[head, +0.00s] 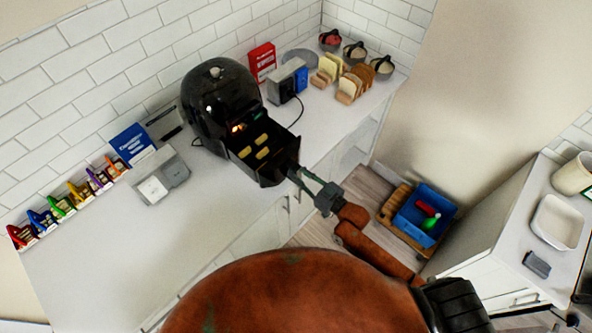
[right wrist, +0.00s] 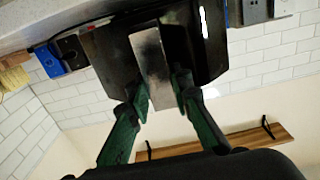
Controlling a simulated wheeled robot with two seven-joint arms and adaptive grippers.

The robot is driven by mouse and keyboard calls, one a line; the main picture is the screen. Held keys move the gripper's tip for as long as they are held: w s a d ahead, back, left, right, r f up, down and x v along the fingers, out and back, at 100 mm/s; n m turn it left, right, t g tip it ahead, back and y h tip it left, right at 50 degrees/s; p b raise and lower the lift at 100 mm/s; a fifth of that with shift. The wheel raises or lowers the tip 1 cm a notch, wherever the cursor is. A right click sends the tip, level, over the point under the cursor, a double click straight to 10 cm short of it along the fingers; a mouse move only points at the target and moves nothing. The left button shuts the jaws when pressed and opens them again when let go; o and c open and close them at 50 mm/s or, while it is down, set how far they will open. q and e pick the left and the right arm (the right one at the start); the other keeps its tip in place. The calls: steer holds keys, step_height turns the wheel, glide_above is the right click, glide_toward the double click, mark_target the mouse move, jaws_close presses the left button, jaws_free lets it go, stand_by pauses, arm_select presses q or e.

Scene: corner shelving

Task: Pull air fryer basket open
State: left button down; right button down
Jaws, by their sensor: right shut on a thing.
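The black air fryer (head: 217,95) stands on the white counter by the tiled wall. Its basket (head: 268,178) is out at the front, and several yellow food pieces (head: 262,153) show inside. My right gripper (head: 297,174) is at the front of the basket. In the right wrist view, the green fingers of the right gripper (right wrist: 162,88) are shut on the basket's flat grey handle (right wrist: 150,58), one on each side. The dark basket front (right wrist: 107,52) shows behind the handle. My left gripper is not in view.
A grey appliance (head: 158,175) and a blue box (head: 131,143) stand left of the fryer. A toaster (head: 286,80) and bread racks (head: 350,85) stand to the right. A blue bin (head: 424,214) is on the floor. The front left counter is clear.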

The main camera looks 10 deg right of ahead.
steer(key=c, duration=1.9)
jaws_free()
steer(key=shift+o, duration=0.9)
steer(key=v, duration=1.2)
